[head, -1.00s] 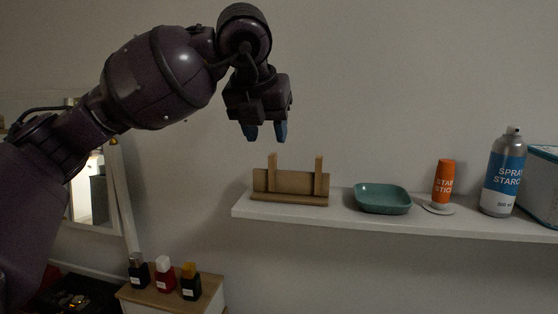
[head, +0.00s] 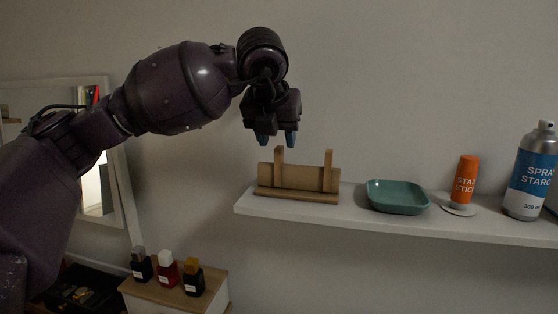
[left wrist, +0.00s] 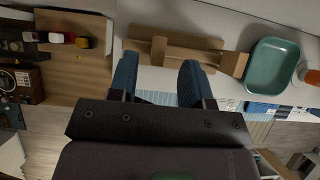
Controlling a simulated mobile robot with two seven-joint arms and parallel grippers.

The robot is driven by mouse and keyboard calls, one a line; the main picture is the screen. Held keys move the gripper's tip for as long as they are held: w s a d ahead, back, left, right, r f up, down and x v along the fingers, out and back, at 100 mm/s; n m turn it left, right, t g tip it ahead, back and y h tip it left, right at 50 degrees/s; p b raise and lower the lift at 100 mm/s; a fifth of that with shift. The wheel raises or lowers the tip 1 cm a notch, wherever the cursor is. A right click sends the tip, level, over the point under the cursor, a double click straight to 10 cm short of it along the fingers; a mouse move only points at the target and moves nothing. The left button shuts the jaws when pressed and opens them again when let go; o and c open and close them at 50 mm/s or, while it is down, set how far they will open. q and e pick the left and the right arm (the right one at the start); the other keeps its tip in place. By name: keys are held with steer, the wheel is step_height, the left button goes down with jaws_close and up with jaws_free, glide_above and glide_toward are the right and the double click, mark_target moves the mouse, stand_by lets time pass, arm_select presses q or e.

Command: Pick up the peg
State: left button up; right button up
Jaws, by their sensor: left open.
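A brown wooden rack (head: 303,180) stands on the left end of the white shelf, with a horizontal brown piece and two upright posts, the left post (head: 278,163) and the right post (head: 328,172). I cannot tell which of these wooden parts is the peg. My left gripper (head: 276,140) is open and empty, pointing down just above the left post in the head view. In the left wrist view its blue fingers (left wrist: 157,80) are spread, with the rack (left wrist: 185,54) just beyond the tips. My right gripper is not in view.
On the white shelf (head: 350,221), right of the rack, are a teal dish (head: 398,197), an orange stain stick (head: 466,180) and a spray starch can (head: 528,180). Several small bottles (head: 167,268) stand on a lower cabinet at left. Wall space above the shelf is free.

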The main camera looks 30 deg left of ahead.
mark_target(279, 147)
arm_select(q)
steer(key=x, duration=0.4)
steer(key=shift+c, duration=0.2)
jaws_close()
